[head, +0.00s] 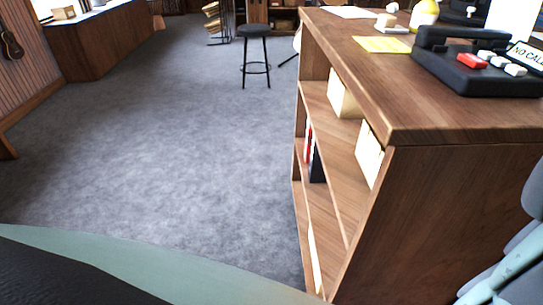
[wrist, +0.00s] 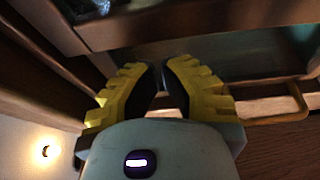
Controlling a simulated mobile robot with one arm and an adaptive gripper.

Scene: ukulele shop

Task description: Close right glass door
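My gripper (wrist: 160,68) has yellow ridged fingers with dark inner pads. The fingertips come together in the wrist view, with nothing visible held between them. Just beyond them is a wooden frame with a dark, glass-like panel (wrist: 255,52). I cannot tell for sure whether this is the right glass door. A yellowish bar (wrist: 291,112), bent like a handle, shows right of my gripper and apart from the fingers. The head view shows neither my gripper nor a glass door.
A wooden counter with open shelves (head: 440,138) stands at right in the head view, bearing a black telephone (head: 470,62). A black stool (head: 255,32) stands farther back. Grey carpet (head: 170,130) is clear at left and middle. A round light (wrist: 46,151) glows in the wrist view.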

